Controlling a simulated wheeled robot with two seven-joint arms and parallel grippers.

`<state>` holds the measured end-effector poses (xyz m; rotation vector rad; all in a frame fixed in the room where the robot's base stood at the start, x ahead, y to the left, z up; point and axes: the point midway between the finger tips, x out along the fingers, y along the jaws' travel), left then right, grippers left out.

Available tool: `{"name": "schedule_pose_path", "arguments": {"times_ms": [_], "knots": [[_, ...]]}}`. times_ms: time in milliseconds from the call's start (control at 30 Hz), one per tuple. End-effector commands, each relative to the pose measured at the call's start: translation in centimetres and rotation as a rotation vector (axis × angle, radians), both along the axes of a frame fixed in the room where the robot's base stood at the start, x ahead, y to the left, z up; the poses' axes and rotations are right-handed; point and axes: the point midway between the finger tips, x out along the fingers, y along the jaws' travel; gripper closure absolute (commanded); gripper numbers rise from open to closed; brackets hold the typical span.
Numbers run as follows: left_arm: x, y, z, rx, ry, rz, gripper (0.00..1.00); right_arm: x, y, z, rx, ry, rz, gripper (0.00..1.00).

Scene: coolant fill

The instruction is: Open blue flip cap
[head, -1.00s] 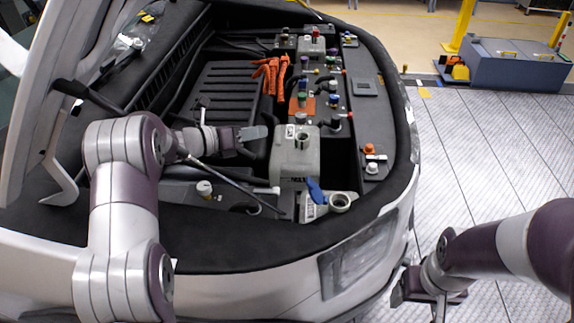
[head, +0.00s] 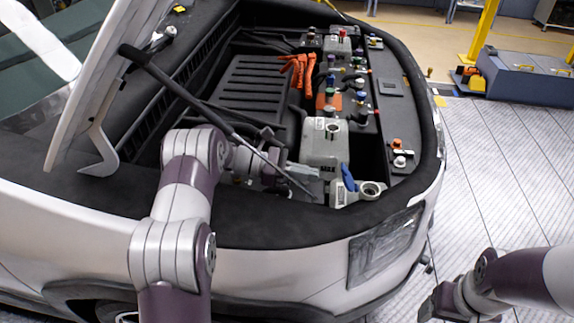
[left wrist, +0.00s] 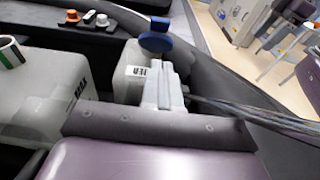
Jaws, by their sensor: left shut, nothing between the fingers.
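The blue flip cap (head: 347,177) stands tilted up beside the round filler neck (head: 373,189) of a pale reservoir (head: 344,194) at the front of the engine bay. The neck's opening looks uncovered. In the left wrist view the cap (left wrist: 155,38) rises as a blue disc above the white reservoir (left wrist: 130,75), beyond the fingertips. My left gripper (head: 308,184) is shut and empty, left of the cap. Its closed fingers also show in the left wrist view (left wrist: 163,80); I cannot tell whether they touch the reservoir. My right gripper (head: 440,305) is at the lower right, away from the car; its fingers are unclear.
A larger grey tank (head: 323,145) stands just behind the reservoir. A thin dark rod (head: 215,118) crosses the bay close to my left arm. Orange cables (head: 298,72) and several coloured caps lie farther back. The tiled floor (head: 500,170) at right is clear.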

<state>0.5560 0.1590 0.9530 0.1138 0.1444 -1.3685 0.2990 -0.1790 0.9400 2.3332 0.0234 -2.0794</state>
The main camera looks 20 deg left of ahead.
Motion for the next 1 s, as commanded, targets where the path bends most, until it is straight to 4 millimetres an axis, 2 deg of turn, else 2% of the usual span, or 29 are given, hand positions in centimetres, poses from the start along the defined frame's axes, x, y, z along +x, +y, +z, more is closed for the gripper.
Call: {"name": "schedule_pose_path", "arguments": {"times_ms": [100,300,733,900,1000], "knots": [[0.4,-1.9,1.1,0.0,-0.001,-0.002,1.0,0.0,0.0,1.1,0.0,0.0,0.0,0.24],[0.7,-3.7,2.1,0.001,0.001,0.0,1.0,0.0,0.0,1.7,0.0,0.0,0.0,0.24],[0.8,-4.0,2.2,0.008,0.002,0.0,1.0,0.0,0.0,1.6,0.0,0.0,0.0,0.24],[1.1,-5.4,3.5,0.176,0.026,-0.004,1.0,0.0,0.0,0.0,0.0,0.0,0.0,0.24],[1.3,-6.8,5.0,0.336,0.06,-0.005,1.0,0.0,0.0,0.3,0.0,0.001,0.0,0.24]]}}
